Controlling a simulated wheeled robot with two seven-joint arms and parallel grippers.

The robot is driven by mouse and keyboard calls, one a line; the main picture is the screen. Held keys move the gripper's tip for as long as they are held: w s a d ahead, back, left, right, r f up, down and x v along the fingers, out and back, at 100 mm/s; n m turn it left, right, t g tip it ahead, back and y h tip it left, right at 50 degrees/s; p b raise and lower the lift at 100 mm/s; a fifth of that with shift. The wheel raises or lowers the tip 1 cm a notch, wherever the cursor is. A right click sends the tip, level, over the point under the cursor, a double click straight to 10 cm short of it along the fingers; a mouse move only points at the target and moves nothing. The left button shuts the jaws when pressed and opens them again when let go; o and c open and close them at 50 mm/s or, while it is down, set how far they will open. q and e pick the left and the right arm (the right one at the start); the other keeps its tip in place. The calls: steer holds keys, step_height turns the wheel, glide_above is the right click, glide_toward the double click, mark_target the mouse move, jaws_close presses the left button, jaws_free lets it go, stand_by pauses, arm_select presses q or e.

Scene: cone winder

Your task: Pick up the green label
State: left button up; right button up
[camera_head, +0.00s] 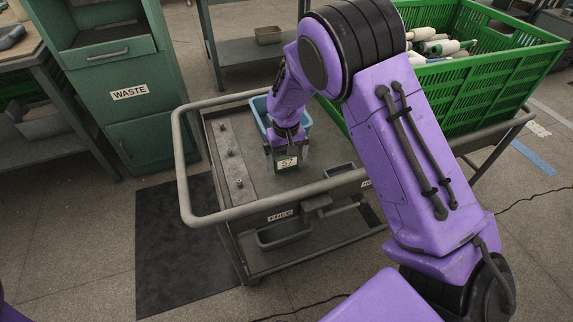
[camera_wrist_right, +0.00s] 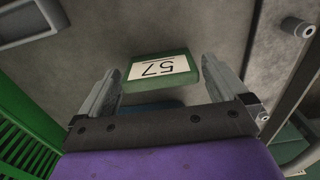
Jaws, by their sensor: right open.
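In the right wrist view my right gripper (camera_wrist_right: 162,74) is open, with one finger on each side of the label and gaps showing. I cannot tell whether the label touches the surface below. My left gripper is out of view.
The grey trolley has a tube rail (camera_head: 185,165) around it. A blue bin (camera_head: 259,106) stands just behind my right gripper. A green crate (camera_head: 480,85) with several yarn cones is at the right. A green WASTE cabinet (camera_head: 150,132) stands at the left. Small pegs (camera_head: 228,153) stand on the trolley's left part.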

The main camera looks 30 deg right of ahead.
steer(key=c, duration=0.9)
steer(key=shift+o, duration=0.2)
steer(key=shift+r, duration=0.1)
